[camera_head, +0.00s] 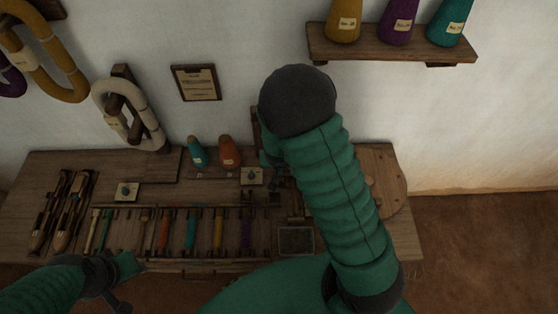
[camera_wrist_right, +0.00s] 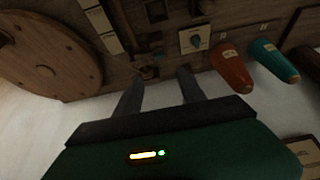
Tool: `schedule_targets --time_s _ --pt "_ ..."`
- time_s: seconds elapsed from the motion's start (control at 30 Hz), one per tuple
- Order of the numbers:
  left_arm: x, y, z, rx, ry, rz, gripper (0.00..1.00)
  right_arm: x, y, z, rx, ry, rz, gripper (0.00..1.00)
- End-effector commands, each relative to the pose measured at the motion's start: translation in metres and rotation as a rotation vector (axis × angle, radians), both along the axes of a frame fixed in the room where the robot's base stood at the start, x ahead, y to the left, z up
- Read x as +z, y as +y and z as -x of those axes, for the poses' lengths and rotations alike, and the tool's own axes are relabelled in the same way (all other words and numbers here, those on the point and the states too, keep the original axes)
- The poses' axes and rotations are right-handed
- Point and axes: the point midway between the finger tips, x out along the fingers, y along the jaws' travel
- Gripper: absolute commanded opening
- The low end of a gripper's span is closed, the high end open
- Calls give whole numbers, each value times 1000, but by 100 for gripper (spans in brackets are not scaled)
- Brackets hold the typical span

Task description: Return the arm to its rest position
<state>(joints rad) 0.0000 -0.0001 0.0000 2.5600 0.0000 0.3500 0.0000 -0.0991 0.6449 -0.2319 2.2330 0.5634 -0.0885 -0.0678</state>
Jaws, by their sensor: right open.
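My right arm, in green sleeving, reaches up through the middle of the head view. It bends at a dark rounded joint in front of the wall, and its gripper is hidden there. In the right wrist view my right gripper (camera_wrist_right: 160,77) has its two fingers apart with nothing held between them. It is over the back of the workbench (camera_head: 205,219), near the wall. My left gripper (camera_head: 118,299) is low at the left in the head view, in front of the bench's front edge. Its fingers are too dark and small to read.
The bench holds dark shuttles (camera_head: 63,212), a row of coloured bobbins (camera_head: 191,229), a teal cone (camera_head: 197,153), an orange cone (camera_head: 229,152) and a round wooden disc (camera_head: 388,182). A shelf (camera_head: 392,45) with thread cones is at upper right. Yarn hanks (camera_head: 128,112) hang at left.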

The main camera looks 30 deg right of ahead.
Motion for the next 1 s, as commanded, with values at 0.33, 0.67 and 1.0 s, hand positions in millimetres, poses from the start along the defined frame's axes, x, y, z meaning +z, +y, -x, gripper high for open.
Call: schedule_targets --time_s 0.33,0.67,1.0 --pt "7 0 0 0 0 0 36 24 5 8 -1 1 0 47" --pt "7 0 0 0 0 0 36 25 6 9 3 1 -3 47" --pt "7 0 0 0 0 0 36 104 82 82 410 100 -103 47"
